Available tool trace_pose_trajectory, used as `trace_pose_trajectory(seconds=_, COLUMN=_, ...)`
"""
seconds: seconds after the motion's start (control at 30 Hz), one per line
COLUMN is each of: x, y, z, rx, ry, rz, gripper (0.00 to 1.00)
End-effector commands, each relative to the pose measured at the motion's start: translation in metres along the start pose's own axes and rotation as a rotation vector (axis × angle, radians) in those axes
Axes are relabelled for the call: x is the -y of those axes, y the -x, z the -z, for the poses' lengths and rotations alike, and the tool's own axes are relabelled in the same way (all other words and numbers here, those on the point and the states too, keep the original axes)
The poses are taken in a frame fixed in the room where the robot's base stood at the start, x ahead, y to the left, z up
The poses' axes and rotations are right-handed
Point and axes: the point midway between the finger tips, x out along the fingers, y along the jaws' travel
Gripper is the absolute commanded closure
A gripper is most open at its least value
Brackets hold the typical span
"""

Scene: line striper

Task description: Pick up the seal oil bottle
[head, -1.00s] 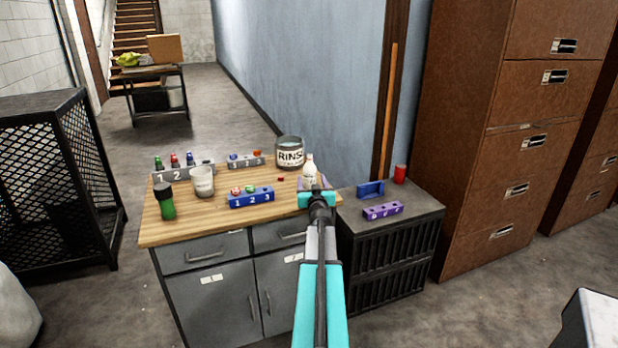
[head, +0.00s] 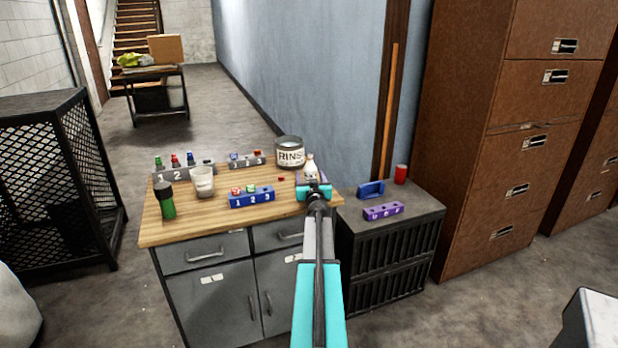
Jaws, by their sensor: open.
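A small white bottle (head: 310,166) with a narrow neck stands upright at the right back of the wooden worktop (head: 215,226); I take it as the seal oil bottle, though its label is too small to read. My gripper (head: 313,187) is open, just in front of the bottle in the picture. It covers the bottle's lower part, so I cannot tell whether the jaws are around it or short of it. A purple piece (head: 299,177) shows partly beside the bottle's foot.
A RINSE pot (head: 290,152) stands close behind left of the bottle. A blue numbered rack (head: 251,199), grey racks, a white cup (head: 203,184) and a green bottle (head: 167,203) share the worktop. A dark crate (head: 390,250) stands right, bearing a purple rack (head: 383,211) and red cup (head: 401,174).

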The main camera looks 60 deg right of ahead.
Motion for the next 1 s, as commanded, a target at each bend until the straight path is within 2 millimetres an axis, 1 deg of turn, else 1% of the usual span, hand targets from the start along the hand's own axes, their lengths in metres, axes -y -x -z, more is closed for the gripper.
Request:
trace_pose_trajectory(seconds=0.1, x=-0.0002, y=-0.0049, z=0.0000, rx=0.000, ry=0.000, rz=0.000, gripper=0.39)
trace_pose_trajectory(seconds=0.67, x=-0.0012, y=-0.0046, z=-0.0001, rx=0.000, ry=0.000, rz=-0.001, gripper=0.39)
trace_pose_trajectory(seconds=0.7, x=-0.0012, y=-0.0046, z=-0.0001, rx=0.000, ry=0.000, rz=-0.001, gripper=0.42)
trace_pose_trajectory(seconds=0.77, x=-0.0013, y=-0.0046, z=-0.0001, rx=0.000, ry=0.000, rz=-0.001, gripper=0.53)
trace_pose_trajectory(seconds=0.8, x=-0.0013, y=-0.0047, z=-0.0001, rx=0.000, ry=0.000, rz=-0.001, gripper=0.59)
trace_pose_trajectory(seconds=0.97, x=-0.0014, y=-0.0047, z=-0.0002, rx=0.000, ry=0.000, rz=-0.001, gripper=0.86)
trace_pose_trajectory(seconds=1.0, x=-0.0014, y=-0.0047, z=0.0004, rx=-0.001, ry=0.000, rz=-0.001, gripper=0.88)
